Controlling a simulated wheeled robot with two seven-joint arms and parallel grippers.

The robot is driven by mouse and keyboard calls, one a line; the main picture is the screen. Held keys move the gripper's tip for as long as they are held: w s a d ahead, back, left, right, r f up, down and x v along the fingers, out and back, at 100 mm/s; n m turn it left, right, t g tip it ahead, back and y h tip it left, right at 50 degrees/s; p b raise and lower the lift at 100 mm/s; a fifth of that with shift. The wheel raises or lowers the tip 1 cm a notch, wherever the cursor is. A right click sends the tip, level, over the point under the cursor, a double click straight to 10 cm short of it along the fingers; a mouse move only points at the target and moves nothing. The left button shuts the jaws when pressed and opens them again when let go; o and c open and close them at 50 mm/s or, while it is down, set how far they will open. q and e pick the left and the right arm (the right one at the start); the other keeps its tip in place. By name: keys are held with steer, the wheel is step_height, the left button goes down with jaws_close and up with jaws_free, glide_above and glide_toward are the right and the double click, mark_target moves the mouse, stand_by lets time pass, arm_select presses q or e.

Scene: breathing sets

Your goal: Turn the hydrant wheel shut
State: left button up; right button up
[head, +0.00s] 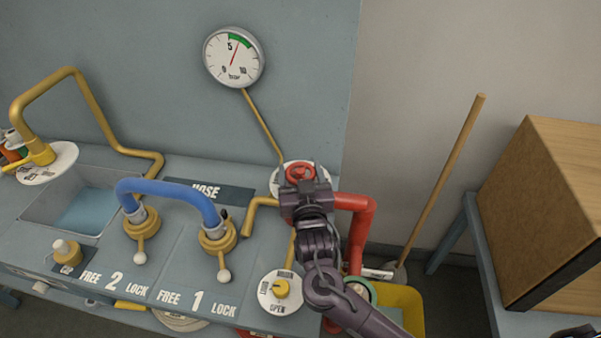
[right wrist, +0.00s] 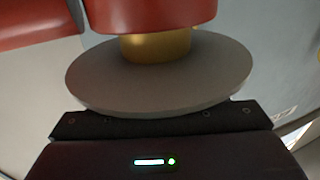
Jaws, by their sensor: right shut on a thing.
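The red hydrant wheel (head: 300,171) sits over a round white plate (head: 275,182), at the left end of the red pipe (head: 357,225). My right gripper (head: 302,181) is at the wheel, shut on it, and covers much of the wheel and plate. In the right wrist view, a grey disc (right wrist: 160,80), seen nearly edge-on, lies under a brass neck (right wrist: 156,47) and a red body (right wrist: 150,14). The fingertips and their contact are hidden there. My left gripper is not in view.
A pressure gauge (head: 234,57) stands above the bench, its needle near 5. A blue hose (head: 168,187) joins two couplings on the bench. A yellow bucket (head: 402,300), a broom handle (head: 445,175) and a wooden box (head: 535,210) are right.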

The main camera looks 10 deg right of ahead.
steer(key=shift+r+m+h, duration=0.1)
steer(key=shift+m+h, duration=0.7)
steer(key=shift+h, duration=0.4)
steer(key=o, duration=1)
steer(key=shift+s+a, duration=0.1)
steer(key=shift+s, duration=0.4)
steer(key=b+v, duration=0.1)
steer(key=v, duration=0.5)
steer(key=shift+s+b, duration=0.35)
steer(key=shift+b, duration=0.05)
